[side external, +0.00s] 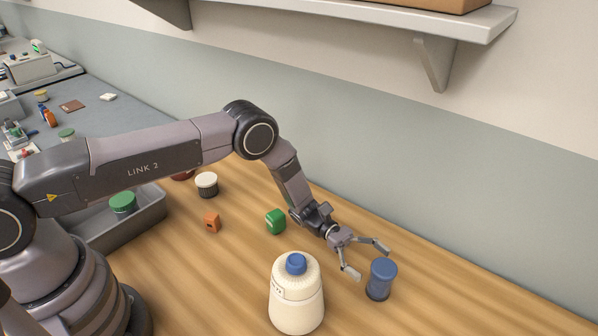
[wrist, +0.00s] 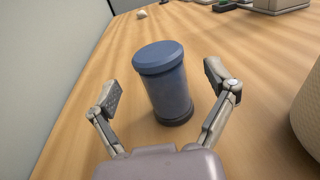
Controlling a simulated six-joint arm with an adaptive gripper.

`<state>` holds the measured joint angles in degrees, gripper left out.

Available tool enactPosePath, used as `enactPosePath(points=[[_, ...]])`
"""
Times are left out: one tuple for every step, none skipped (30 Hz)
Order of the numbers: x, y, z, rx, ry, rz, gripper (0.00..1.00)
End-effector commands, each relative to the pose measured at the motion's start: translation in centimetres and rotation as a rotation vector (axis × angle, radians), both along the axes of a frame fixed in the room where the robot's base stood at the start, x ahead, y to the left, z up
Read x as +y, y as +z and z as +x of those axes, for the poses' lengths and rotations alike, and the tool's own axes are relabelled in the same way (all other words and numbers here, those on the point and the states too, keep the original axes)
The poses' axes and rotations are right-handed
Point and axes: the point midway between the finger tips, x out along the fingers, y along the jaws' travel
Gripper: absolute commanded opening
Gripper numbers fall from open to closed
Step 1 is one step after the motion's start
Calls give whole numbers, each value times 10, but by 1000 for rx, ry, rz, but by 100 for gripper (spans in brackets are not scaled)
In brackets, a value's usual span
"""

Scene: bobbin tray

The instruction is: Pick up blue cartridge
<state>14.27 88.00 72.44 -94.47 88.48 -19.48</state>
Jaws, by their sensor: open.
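The blue cartridge (side external: 381,280) stands upright on the wooden table, right of the cream bottle in the side external view. It has a wider blue cap and a dark base. It also shows in the wrist view (wrist: 168,92), ahead of my jaws and between their lines. My gripper (side external: 368,260) is open and empty, just left of the cartridge in the side external view. In the wrist view my gripper (wrist: 165,85) has one finger on each side of the cartridge, with a visible gap on both sides. I see no clear contact.
A cream bottle (side external: 297,300) with a blue cap stands close to my gripper. A green block (side external: 276,222), an orange block (side external: 212,223) and a white jar (side external: 207,188) stand farther left. The table right of the cartridge is clear.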

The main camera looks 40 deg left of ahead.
Motion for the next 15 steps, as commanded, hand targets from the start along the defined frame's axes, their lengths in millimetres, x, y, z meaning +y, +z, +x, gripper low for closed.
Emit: enactPosePath(points=[[0,-12,-1,2,0,0,84],[0,-18,-1,3,0,1,84],[0,-26,-1,2,0,1,84],[-7,-23,-2,0,-4,0,84],[-13,-22,-3,0,-3,0,84],[-18,-22,-4,1,-3,1,84],[-22,-22,-5,1,-3,1,84],[-24,-22,-5,1,-2,0,84],[-27,-22,-5,1,-1,0,84],[-28,-22,-5,1,-1,0,84],[-29,-21,-5,1,-1,0,84],[-30,-21,-5,1,0,0,84],[-30,-21,-5,1,0,0,84],[-30,-21,-5,1,0,0,84],[-30,-21,-5,1,0,0,84]])
